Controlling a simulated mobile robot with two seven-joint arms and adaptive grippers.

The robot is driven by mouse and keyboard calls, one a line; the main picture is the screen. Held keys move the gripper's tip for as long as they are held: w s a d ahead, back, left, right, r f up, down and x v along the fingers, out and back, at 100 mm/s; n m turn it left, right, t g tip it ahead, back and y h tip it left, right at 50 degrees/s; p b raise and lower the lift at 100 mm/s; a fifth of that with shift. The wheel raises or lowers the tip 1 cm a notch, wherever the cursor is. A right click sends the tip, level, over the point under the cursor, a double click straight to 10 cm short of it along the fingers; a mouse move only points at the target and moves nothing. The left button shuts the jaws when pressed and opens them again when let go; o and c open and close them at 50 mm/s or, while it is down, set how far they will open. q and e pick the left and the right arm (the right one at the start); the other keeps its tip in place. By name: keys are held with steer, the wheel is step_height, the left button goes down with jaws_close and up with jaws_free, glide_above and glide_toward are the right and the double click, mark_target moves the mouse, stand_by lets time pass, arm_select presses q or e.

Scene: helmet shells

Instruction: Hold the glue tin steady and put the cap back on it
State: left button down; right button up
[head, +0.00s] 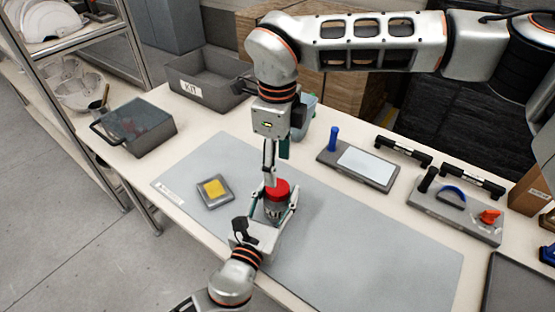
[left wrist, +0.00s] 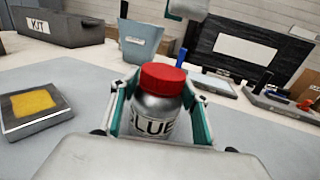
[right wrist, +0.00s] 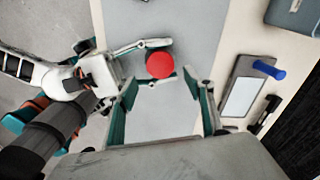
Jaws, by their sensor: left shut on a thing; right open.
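The glue tin (head: 270,211) stands on the grey mat, silver with a "GLUE" label that shows in the left wrist view (left wrist: 152,118). The red cap (head: 278,188) sits on top of the tin; it also shows in the left wrist view (left wrist: 162,78) and the right wrist view (right wrist: 160,65). My left gripper (head: 273,205) is shut around the tin's sides, one finger on each side. My right gripper (head: 275,168) is above the tin. In the right wrist view its fingers (right wrist: 165,105) are spread and empty, with the cap beyond and between them. Whether the cap is fully seated cannot be told.
A grey dish with a yellow sponge (head: 213,189) lies left of the tin. A KIT bin (head: 205,85) and a lidded grey box (head: 135,128) stand at the back left. Trays with tools (head: 360,165) are at the right. The mat's right part (head: 380,245) is clear.

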mark_target(277, 187)
arm_select(q)
steer(key=shift+f, duration=0.25)
arm_select(e)
steer(key=shift+r+n, duration=0.4)
steer(key=shift+n, duration=0.3)
steer(key=shift+f, duration=4.05)
steer(key=shift+c, duration=0.3)
arm_select(q)
steer(key=shift+s, duration=0.1)
arm_select(e)
steer(key=c, duration=1.1)
steer(key=shift+m, duration=1)
steer(key=o, duration=1.3)
steer(key=shift+o, duration=0.2)
